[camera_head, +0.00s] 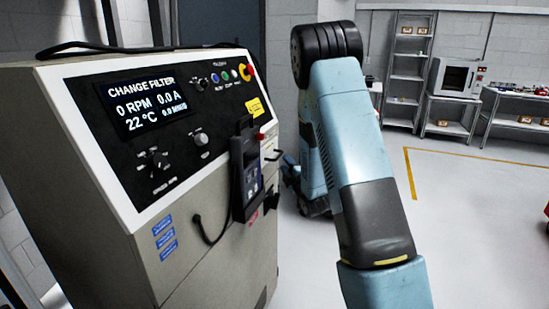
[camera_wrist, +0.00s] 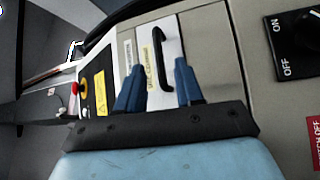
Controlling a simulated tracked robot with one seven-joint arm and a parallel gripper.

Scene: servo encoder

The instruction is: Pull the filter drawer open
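The filter drawer front (camera_wrist: 143,48) is a pale panel with a printed label on the grey-beige machine, in the wrist view. It carries a black bow handle (camera_wrist: 157,55). My gripper (camera_wrist: 156,62) has two blue fingers, spread apart, one on each side of the handle. The right finger overlaps the handle's edge in the picture; I cannot tell whether it touches. The drawer front looks flush with the machine. In the head view the machine (camera_head: 130,190) stands at left with its screen (camera_head: 148,103) reading "CHANGE FILTER". The gripper's fingers cannot be made out clearly there.
An ON/OFF switch (camera_wrist: 308,30) is right of the drawer in the wrist view. A yellow label (camera_wrist: 100,92) and a red button (camera_wrist: 75,88) lie to the left. A black handheld unit (camera_head: 246,175) hangs on the machine. Open floor (camera_head: 470,220) lies right of my arm.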

